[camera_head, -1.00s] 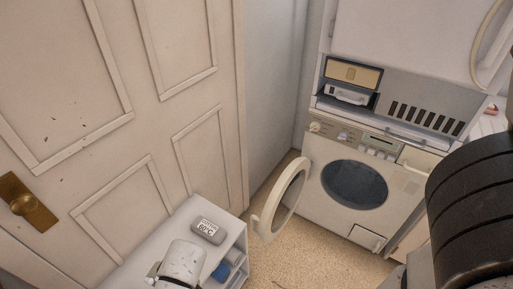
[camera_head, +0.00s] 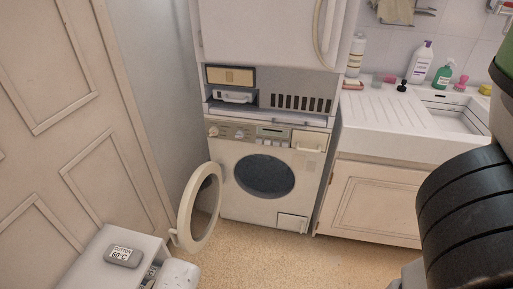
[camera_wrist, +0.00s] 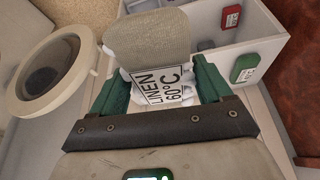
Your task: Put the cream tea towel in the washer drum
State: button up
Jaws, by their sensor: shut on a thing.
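The cream tea towel (camera_wrist: 150,38) is a beige, woven, folded pad with a white label reading LINEN 60°C. In the wrist view my gripper (camera_wrist: 160,85) is shut on it, with a green finger at each side. The washer (camera_head: 232,205) stands against the back wall. Its drum opening (camera_head: 265,176) looks dark, and its round door (camera_head: 182,225) is swung open to the left. The door ring also shows at the left of the wrist view (camera_wrist: 82,85), apart from the towel. The drum's inside is too dark to make out.
A low white unit (camera_head: 93,245) at lower left bears a grey labelled pad (camera_head: 122,257). Red (camera_wrist: 229,18) and green (camera_wrist: 245,66) labelled pads are by its compartments in the wrist view. A panelled door (camera_head: 60,140) is at left. Floor (camera_head: 265,250) before the washer is clear.

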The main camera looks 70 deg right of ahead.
aim_at(268, 180)
jog(key=z, duration=1.75)
jog(key=i+j, duration=0.15)
jog(key=j, duration=0.3)
jog(key=i+j+z, duration=0.15)
jog(key=j, duration=0.25)
jog(key=i+j, duration=0.1)
jog(key=j, duration=0.35)
jog(key=z, duration=0.05)
